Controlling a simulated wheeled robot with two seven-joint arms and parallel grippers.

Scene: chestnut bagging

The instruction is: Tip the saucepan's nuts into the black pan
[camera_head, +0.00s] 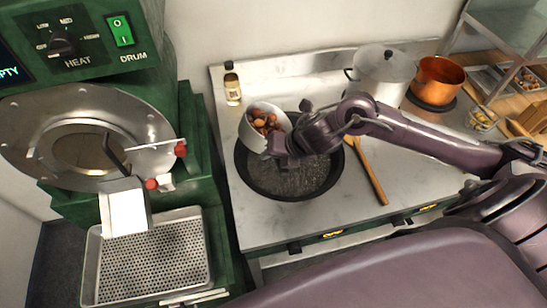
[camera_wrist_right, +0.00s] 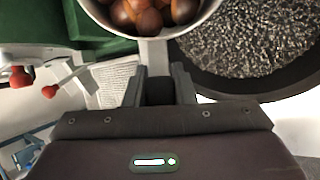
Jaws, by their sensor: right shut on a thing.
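The saucepan (camera_head: 255,137) is pale metal and full of brown nuts (camera_head: 265,122). It is held above the left rear part of the black pan (camera_head: 290,194), tilted a little in the head view. My right gripper (camera_head: 280,149) is shut on its handle; in the right wrist view the fingers (camera_wrist_right: 158,88) close around the handle and the nuts (camera_wrist_right: 150,12) show at the top. The black pan sits on the counter with a dark, grainy bed in it. No nuts show on the visible part of that bed. My left gripper is out of view.
A seasoning bottle (camera_head: 232,84) stands behind the pan. A wooden spoon (camera_head: 369,172) lies to its right. A lidded steel pot (camera_head: 381,74) and a copper pot (camera_head: 438,78) stand at the back right. A green roaster (camera_head: 80,118) with a perforated tray (camera_head: 152,265) is on the left.

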